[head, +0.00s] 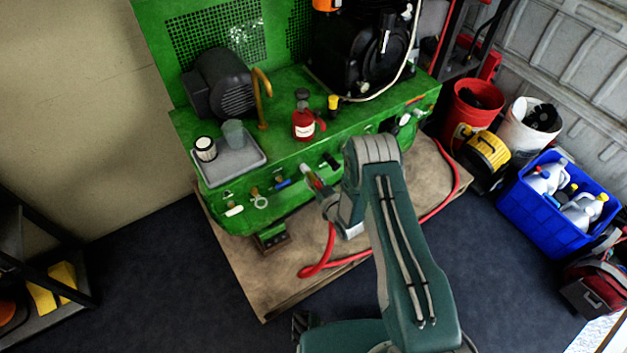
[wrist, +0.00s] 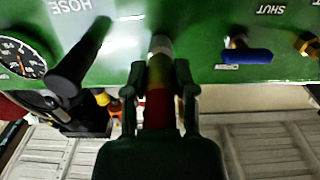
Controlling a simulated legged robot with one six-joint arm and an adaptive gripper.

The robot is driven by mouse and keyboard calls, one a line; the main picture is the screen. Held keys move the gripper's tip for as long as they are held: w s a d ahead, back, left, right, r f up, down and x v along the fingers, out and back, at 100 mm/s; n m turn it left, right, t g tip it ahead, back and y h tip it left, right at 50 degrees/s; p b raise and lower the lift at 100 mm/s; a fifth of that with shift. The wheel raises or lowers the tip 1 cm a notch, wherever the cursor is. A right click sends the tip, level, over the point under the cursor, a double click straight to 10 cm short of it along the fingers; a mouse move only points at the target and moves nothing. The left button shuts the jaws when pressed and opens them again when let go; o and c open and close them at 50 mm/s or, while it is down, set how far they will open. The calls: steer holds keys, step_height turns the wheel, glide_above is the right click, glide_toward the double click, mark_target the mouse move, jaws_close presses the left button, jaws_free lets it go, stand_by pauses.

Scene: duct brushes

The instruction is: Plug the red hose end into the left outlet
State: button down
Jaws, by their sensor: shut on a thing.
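My gripper (wrist: 159,88) is shut on the red hose end (wrist: 158,108), one finger on each side of it. The hose end points at the green panel (wrist: 200,72), and a pale metal tip or fitting (wrist: 160,44) shows in line with it. I cannot tell whether the two are joined. In the head view my gripper (head: 322,188) is at the front of the green machine, and the red hose (head: 318,269) hangs below it in a loop. Which fitting is the left outlet is not clear; the arm hides part of the panel.
A blue handle (wrist: 248,56), a black lever (wrist: 78,55) and a gauge (wrist: 20,58) flank the hose end. A red extinguisher-like bottle (head: 304,125) and a grey tray (head: 230,165) stand on the machine. A blue crate (head: 545,222) is at the right.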

steer(key=shift+w+a, duration=0.25)
steer(key=shift+w, duration=0.05)
steer(key=shift+c, duration=1.8)
jaws_free()
steer(key=v, duration=1.2)
steer(key=shift+f, duration=0.15)
steer(key=shift+w, duration=0.15)
